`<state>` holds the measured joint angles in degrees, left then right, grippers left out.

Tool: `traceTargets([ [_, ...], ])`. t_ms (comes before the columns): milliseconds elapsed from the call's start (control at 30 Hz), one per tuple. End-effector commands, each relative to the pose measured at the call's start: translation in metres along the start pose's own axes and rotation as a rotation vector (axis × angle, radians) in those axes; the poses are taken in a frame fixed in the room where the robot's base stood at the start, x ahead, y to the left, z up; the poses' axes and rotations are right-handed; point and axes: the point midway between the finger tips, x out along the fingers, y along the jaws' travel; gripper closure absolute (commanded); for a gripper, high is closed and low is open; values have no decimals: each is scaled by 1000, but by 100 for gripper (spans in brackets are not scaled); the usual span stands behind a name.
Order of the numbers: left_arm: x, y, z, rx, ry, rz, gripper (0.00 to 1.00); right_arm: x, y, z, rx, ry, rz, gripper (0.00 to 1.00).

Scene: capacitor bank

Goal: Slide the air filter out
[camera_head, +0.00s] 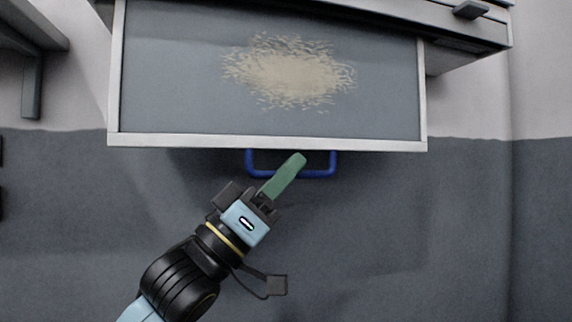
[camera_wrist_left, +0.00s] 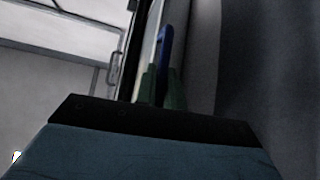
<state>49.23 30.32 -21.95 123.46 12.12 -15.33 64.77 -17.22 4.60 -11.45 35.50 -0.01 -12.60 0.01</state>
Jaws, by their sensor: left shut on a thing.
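The air filter (camera_head: 180,85) is a flat grey panel in a pale frame, with a beige dusty patch on its top. It juts out from the unit at the top of the head view. A blue U-shaped handle (camera_head: 255,171) is on its front edge; it also shows in the left wrist view (camera_wrist_left: 165,48). My left gripper (camera_head: 298,161), with green fingers, is shut on this handle, its fingers covering part of the bar. In the left wrist view, the handle is between the green fingers (camera_wrist_left: 161,80). My right gripper is out of view.
A cabinet edge with a dark latch (camera_head: 470,10) is at the top right. A grey ledge with a bracket (camera_head: 31,85) is at the top left. The dark floor (camera_head: 420,240) in front of the filter looks clear.

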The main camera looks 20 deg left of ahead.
Motion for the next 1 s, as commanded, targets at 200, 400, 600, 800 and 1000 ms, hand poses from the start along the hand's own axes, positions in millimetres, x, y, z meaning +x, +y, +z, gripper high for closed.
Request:
traceTargets([
  [200, 0, 0, 1, 0, -1, 0, 100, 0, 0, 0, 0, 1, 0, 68],
  [400, 0, 0, 0, 0, 0, 0, 79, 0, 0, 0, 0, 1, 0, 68],
  [600, 0, 0, 0, 0, 0, 0, 67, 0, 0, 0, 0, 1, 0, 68],
  [800, -2, 0, 0, 0, 0, -1, 67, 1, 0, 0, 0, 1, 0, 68],
  [1000, -28, -2, 3, 0, -3, -3, 67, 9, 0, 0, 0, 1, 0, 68],
])
